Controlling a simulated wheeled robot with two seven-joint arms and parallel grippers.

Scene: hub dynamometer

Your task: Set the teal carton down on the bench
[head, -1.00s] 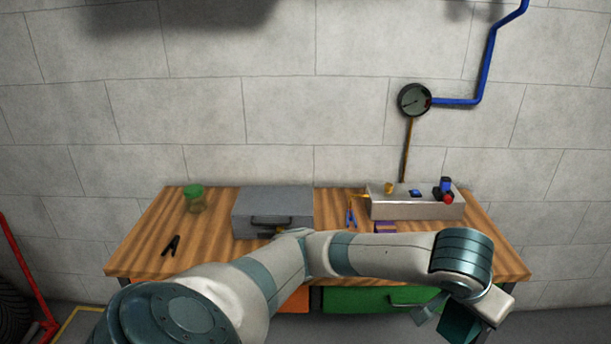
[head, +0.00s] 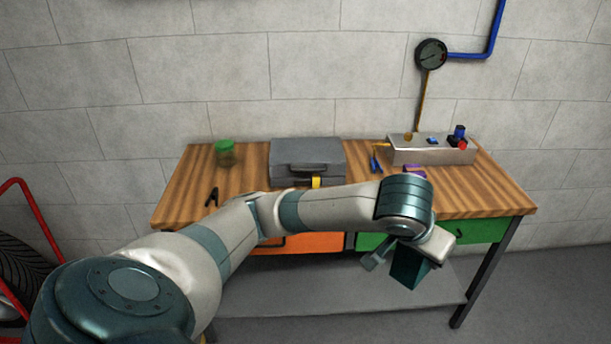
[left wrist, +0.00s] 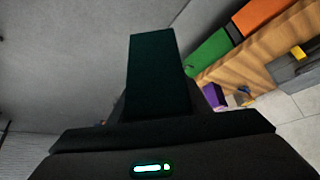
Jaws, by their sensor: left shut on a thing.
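The teal carton (head: 408,266) is held by my left gripper (head: 397,256), in front of the bench's front edge and below the level of its top. It also shows dark teal in the left wrist view (left wrist: 158,75), rising from the shut left gripper (left wrist: 160,118). The fingers themselves are mostly hidden there. The bench (head: 465,196) has a striped wooden top, and its front right part is bare. My right gripper is not in view.
On the bench are a green-lidded jar (head: 226,154), a black clip-like tool (head: 211,196), a grey toolbox (head: 307,160), a purple block (head: 415,171), blue-handled pliers (head: 375,164) and a metal box (head: 430,152) with small parts. Orange (head: 310,242) and green (head: 485,231) drawers sit below the top.

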